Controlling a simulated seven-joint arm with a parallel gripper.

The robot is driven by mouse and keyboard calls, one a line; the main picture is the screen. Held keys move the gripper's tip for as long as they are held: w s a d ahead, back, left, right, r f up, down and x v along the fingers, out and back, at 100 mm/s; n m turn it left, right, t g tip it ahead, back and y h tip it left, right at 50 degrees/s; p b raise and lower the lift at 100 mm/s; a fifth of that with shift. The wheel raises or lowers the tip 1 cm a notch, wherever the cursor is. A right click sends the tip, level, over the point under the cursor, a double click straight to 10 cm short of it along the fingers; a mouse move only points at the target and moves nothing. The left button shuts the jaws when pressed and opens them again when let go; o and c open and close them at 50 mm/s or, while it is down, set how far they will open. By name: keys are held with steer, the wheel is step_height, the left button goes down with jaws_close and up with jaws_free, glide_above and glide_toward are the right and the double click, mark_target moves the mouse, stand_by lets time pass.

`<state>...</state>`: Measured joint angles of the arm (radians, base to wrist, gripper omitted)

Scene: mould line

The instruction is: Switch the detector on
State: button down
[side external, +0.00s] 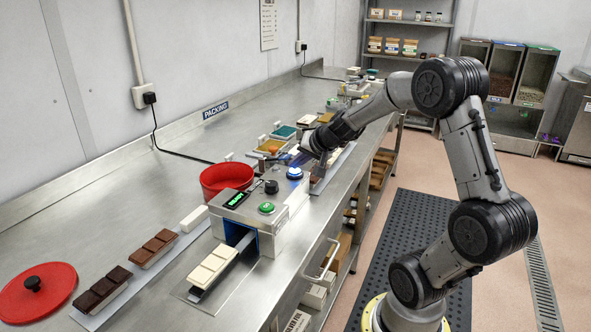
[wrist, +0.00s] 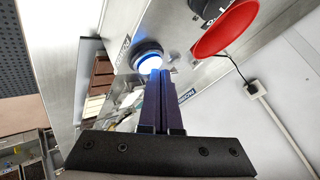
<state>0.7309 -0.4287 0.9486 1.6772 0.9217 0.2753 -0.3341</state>
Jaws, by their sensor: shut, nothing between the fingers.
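The detector (side external: 272,226) is a grey metal box on the steel bench with a blue-edged tunnel opening. On it are a lit green display (side external: 236,199), a green button (side external: 266,207), a black knob (side external: 271,187) and a glowing blue round button (side external: 294,173). My gripper (side external: 293,161) is shut and empty, its fingers close to the blue button. In the wrist view the shut fingertips (wrist: 163,74) are beside the glowing button (wrist: 148,62); I cannot tell whether they touch it. A white chocolate bar (side external: 214,264) lies at the tunnel mouth.
A red bowl (side external: 226,178) stands behind the detector; it also shows in the wrist view (wrist: 225,32). Brown bars (side external: 153,248) and a red lid (side external: 38,290) lie at left. Coloured trays (side external: 284,133) and moulds crowd the bench beyond my gripper.

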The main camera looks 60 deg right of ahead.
mark_target(296, 172)
steer(key=shift+r, duration=0.2)
steer(key=shift+r, duration=2.95)
steer(key=shift+a, duration=0.1)
